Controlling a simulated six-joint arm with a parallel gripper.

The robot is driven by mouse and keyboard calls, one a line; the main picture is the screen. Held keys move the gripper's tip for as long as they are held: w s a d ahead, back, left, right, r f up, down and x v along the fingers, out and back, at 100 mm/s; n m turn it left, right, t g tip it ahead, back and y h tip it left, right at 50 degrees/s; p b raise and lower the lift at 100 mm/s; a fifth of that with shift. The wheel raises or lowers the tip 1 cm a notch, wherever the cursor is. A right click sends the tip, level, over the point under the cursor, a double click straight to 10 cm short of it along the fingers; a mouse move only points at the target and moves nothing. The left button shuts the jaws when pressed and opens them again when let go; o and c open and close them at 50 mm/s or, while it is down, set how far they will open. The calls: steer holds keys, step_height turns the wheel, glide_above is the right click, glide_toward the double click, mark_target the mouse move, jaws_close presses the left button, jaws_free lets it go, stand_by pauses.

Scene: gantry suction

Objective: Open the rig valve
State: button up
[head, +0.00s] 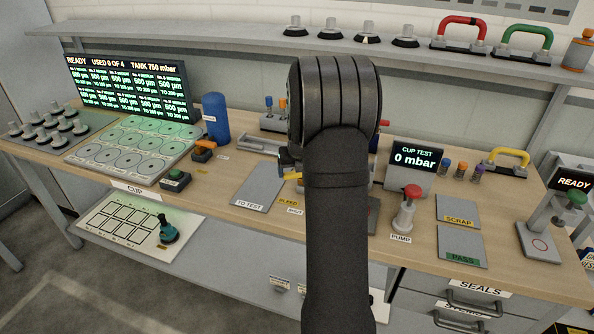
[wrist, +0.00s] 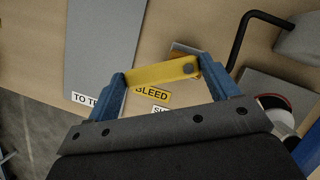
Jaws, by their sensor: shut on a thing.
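The rig valve's yellow lever (wrist: 160,74) spans between the two blue fingers of my gripper (wrist: 163,70) in the wrist view. The gripper is shut on it, with a finger at each end. A yellow BLEED label (wrist: 153,94) and a partly covered white label lie on the bench just below the lever. In the head view a small piece of the yellow lever (head: 292,176) shows left of my arm. My arm hides the valve body and most of the gripper there.
A grey TO TEST plate (head: 259,187) lies left of the lever. A black bent pipe (wrist: 243,38) rises close to its right in the wrist view. The CUP TEST display (head: 414,160) reads 0 mbar, with the red-topped PUMP (head: 407,208) in front. A shelf of cups runs above.

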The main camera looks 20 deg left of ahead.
stand_by(0.4)
steer(key=o, duration=1.3)
steer(key=shift+o, duration=0.2)
steer(key=v, duration=1.7)
steer(key=shift+r, duration=0.2)
